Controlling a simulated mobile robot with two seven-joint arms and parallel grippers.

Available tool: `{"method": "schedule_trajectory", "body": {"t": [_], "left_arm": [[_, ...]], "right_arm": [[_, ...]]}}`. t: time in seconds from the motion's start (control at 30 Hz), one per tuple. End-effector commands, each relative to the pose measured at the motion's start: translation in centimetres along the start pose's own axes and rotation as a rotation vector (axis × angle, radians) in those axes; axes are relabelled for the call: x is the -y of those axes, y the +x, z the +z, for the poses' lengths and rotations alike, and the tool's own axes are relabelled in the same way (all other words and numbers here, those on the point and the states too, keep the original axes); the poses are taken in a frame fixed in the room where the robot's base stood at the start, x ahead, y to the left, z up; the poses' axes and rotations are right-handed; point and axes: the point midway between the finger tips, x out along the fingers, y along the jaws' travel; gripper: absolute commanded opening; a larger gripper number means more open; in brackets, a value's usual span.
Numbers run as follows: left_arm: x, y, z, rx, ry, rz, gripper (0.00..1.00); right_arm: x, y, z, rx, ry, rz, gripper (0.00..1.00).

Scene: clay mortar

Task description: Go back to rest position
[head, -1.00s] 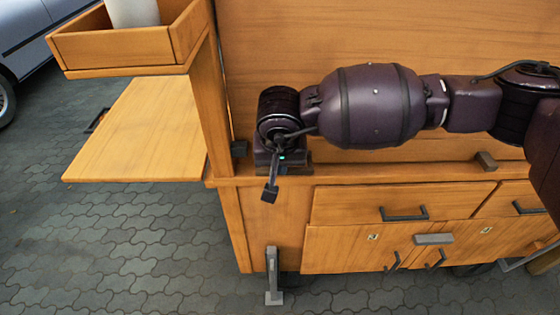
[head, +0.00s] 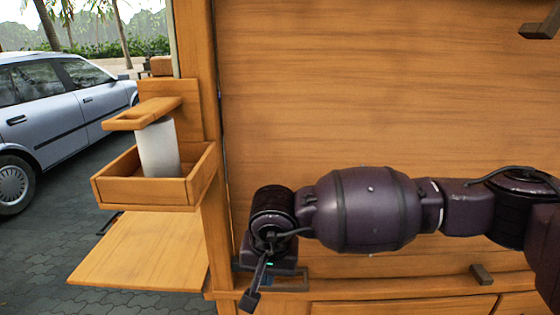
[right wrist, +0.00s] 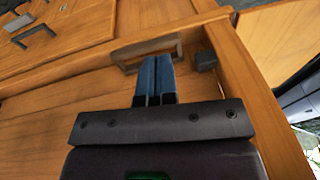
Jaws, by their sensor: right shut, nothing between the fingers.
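My right arm reaches in from the right in the head view, across the front of a wooden cart. Its gripper (head: 249,300) is at the cart's left end, close to the front ledge. In the right wrist view the gripper (right wrist: 157,72) has its two blue-grey fingers together, with nothing between them. A dark handle (right wrist: 147,50) lies just beyond the fingertips; whether they touch it I cannot tell. My left gripper is in neither view.
The cart's wooden back panel (head: 370,100) stands behind my arm. At left, a wooden box (head: 140,190) holds a white cylinder (head: 158,150), above a flat side shelf (head: 145,255). A silver car (head: 60,105) stands farther off on grey paving.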

Motion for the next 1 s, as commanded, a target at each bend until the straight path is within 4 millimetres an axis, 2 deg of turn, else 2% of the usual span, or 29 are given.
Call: {"method": "schedule_trajectory", "body": {"t": [0.1, 0.2, 0.4, 0.5, 0.63, 0.77, 0.87, 1.0], "left_arm": [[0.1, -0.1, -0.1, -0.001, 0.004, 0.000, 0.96], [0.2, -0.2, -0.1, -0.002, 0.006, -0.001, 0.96], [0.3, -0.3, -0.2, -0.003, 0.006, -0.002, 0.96], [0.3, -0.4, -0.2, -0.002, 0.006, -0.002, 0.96], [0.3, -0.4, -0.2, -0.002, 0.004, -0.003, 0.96], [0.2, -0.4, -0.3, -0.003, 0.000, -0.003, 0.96], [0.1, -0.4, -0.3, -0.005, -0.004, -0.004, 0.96], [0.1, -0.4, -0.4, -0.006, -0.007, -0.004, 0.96]], "right_arm": [[1.7, 1.8, 4.4, 0.194, 0.127, -0.128, 0.00], [3.4, 2.2, 7.9, 0.376, 0.262, -0.239, 0.00], [6.3, 1.1, 12.9, 0.746, 0.567, -0.425, 0.00], [7.5, 0.0, 14.4, 0.936, 0.731, -0.501, 0.00], [8.3, -1.7, 15.2, 1.187, 0.955, -0.582, 0.00], [8.4, -3.2, 14.8, 1.443, 1.186, -0.646, 0.00], [7.9, -4.1, 13.8, 1.642, 1.365, -0.683, 0.00], [6.1, -4.5, 11.8, 1.926, 1.617, -0.719, 0.00]]}}
